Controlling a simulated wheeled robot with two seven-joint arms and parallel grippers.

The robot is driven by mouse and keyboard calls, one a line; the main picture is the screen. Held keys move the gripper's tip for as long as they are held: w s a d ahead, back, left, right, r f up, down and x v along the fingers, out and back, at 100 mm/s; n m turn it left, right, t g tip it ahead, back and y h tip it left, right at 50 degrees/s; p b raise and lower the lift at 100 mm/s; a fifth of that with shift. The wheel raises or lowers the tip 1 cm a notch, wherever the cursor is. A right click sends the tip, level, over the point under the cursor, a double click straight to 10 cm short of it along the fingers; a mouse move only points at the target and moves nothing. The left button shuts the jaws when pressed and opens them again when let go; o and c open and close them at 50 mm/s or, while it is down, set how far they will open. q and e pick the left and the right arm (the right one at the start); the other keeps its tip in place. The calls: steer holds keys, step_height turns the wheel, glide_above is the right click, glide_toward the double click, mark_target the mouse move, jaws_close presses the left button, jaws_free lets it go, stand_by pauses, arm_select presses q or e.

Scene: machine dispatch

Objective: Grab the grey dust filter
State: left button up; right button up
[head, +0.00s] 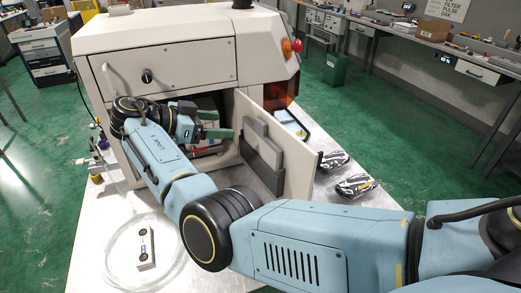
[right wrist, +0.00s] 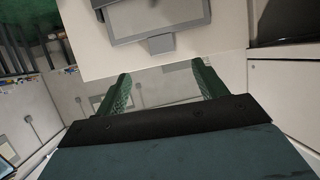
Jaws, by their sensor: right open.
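A grey rectangular panel in a darker grey frame, which looks like the dust filter (head: 262,163), is on the inner face of the machine's open door (head: 298,168). It also shows at the top of the right wrist view (right wrist: 156,22), with a small grey tab (right wrist: 162,44) at its lower edge. My right gripper (head: 221,124) is open and empty, its green fingers at the machine's opening, left of the panel and apart from it. Both fingers of the right gripper also show in the right wrist view (right wrist: 160,76). My left gripper is not in view.
The beige machine (head: 165,55) stands on a pale metal table (head: 95,240). A coil of clear tube (head: 115,262) and a small white device (head: 145,245) lie at front left. Two black-and-white packs (head: 356,187) lie right of the door. My right arm spans the front.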

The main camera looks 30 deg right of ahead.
steer(key=p, duration=0.1)
glide_toward(258, 125)
steer(key=x, duration=0.2)
steer(key=p+x, duration=0.2)
steer(key=x, duration=0.3)
steer(key=shift+s+d+f, duration=0.15)
steer(key=shift+d, duration=0.05)
steer(key=shift+d+f, duration=0.15)
steer(key=shift+d, duration=0.05)
steer(key=shift+c, duration=0.4)
steer(key=c, duration=1.2)
steer(key=shift+c, duration=0.4)
